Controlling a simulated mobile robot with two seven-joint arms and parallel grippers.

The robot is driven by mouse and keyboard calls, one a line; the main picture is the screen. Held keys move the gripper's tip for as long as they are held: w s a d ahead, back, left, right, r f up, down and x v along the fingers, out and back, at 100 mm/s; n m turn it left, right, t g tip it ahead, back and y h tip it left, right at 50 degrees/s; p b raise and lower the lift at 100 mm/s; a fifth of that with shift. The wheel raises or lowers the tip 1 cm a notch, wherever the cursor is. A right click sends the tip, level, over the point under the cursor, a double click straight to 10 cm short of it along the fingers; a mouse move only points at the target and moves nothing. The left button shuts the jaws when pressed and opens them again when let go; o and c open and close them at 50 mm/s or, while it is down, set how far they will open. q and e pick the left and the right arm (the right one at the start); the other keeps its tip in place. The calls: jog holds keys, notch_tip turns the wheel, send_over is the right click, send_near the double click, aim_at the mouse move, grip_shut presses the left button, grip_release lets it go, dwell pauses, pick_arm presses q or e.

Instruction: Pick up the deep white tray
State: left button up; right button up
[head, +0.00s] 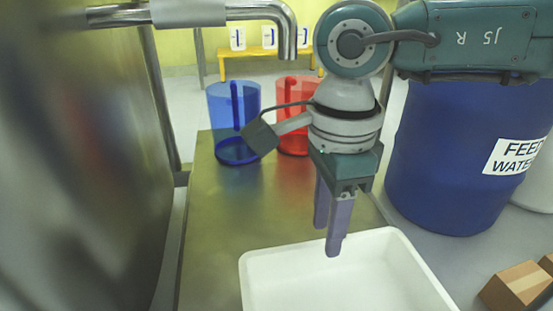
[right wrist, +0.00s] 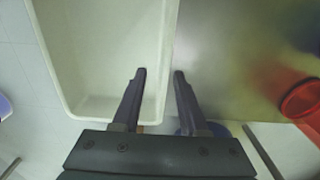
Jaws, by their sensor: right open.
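The deep white tray (head: 345,285) is at the bottom of the head view, at the near end of a metal table, and its near part is cut off by the frame. It looks empty. My right gripper (head: 327,240) points down at the tray's far rim, open and empty. In the right wrist view the tray (right wrist: 100,50) fills the upper left. There the fingers of the right gripper (right wrist: 160,76) lie on either side of the tray's rim, one over the inside and one outside. I cannot tell how deep they reach. My left gripper is not in view.
A blue see-through pitcher (head: 234,120) and a red one (head: 296,112) stand farther back on the metal table (head: 215,215). A blue feed water drum (head: 440,160) stands at right, with cardboard boxes (head: 515,287) near it. A metal pipe (head: 255,14) crosses above.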

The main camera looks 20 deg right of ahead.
aim_at(320, 270)
jog(key=shift+f, duration=0.7)
jog(key=shift+w+f+b, duration=0.1)
jog(key=shift+f+b, duration=0.1)
jog(key=shift+b, duration=0.15)
jog(key=f+b, duration=0.4)
jog(key=shift+d+f, duration=0.2)
jog(key=shift+f, duration=0.1)
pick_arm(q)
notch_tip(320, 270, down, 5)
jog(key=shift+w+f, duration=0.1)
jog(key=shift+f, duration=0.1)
pick_arm(e)
jog(key=shift+r, duration=0.1)
jog(key=shift+w, duration=0.1)
jog(key=shift+c, duration=0.8)
grip_shut()
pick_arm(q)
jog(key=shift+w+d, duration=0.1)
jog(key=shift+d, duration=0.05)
